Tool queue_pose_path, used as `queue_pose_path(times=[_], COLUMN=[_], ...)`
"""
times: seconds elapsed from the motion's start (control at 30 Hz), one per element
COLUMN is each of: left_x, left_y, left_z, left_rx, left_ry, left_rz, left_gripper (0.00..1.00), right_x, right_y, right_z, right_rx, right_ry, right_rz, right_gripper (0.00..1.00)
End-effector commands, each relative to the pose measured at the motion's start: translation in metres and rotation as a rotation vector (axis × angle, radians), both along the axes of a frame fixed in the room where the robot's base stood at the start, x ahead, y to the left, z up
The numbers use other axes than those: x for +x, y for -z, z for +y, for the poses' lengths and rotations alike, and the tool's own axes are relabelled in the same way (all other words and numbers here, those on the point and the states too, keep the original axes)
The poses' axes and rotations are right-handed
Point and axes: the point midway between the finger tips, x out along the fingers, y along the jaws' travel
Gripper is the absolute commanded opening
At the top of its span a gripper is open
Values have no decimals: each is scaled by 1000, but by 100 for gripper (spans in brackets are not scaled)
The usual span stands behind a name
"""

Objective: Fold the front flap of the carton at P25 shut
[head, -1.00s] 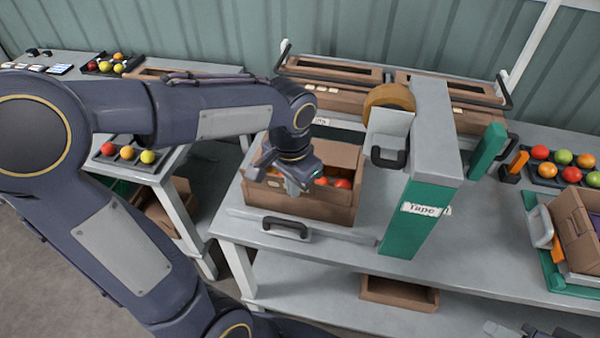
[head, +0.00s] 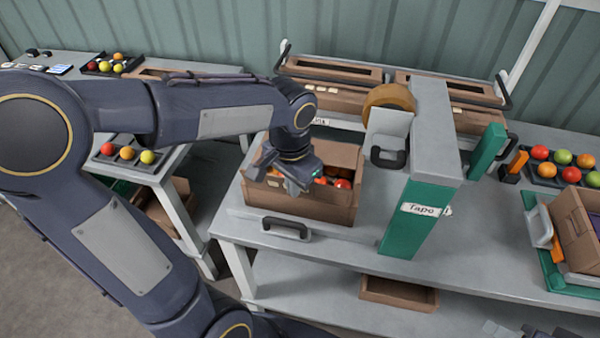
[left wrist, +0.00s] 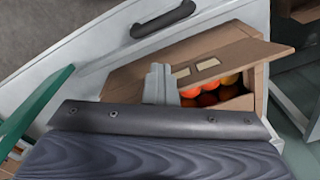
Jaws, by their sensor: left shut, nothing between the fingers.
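The brown carton (head: 302,208) stands on the grey bench left of the tape stand, with red tomatoes (head: 341,184) inside. Its back flap (head: 338,155) stands up. In the left wrist view, a long brown panel with two cream labels, seemingly the front flap (left wrist: 232,50), lies slanted along the front side, and orange and red tomatoes (left wrist: 208,98) show beside it, so the top is open. My left gripper (head: 300,187) is shut and empty over the carton's front left part. Its fingers (left wrist: 160,84) are close to the panel; contact cannot be told. My right gripper is not seen.
A green and grey tape stand (head: 412,215) stands close on the carton's right. A dark handle (head: 287,229) is in front of the carton. Brown boxes (head: 335,90) line the back. Another carton (head: 577,232) is at far right.

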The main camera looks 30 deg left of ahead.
Motion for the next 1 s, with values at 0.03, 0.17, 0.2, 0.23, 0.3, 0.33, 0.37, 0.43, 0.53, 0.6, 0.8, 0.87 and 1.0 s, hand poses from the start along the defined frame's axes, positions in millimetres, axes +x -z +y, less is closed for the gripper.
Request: queue_pose_path(times=[0.03,0.17,0.2,0.23,0.3,0.33,0.37,0.43,0.53,0.6,0.8,0.87,1.0], left_x=[-6,0,2,3,4,5,7,11,16,18,27,30,34], left_y=[23,22,22,22,20,19,18,14,12,11,9,9,10], left_z=[2,3,4,4,4,4,4,5,5,6,8,8,9], left_rx=[1,1,1,1,1,2,1,2,3,2,3,3,3], left_ry=[0,0,0,0,2,2,2,3,4,4,5,5,5], left_rz=[48,48,48,47,47,45,44,41,41,40,39,38,37], left_gripper=[0,0,0,0,0,0,0,0,0,0,0,0,0], right_x=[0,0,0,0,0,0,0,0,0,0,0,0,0], right_y=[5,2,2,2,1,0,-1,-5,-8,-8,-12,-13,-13], right_z=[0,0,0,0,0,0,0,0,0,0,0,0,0], right_rx=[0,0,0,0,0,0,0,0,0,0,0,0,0], right_ry=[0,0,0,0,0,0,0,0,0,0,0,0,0], right_rz=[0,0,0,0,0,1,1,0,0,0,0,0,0], right_gripper=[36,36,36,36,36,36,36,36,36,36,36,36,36])
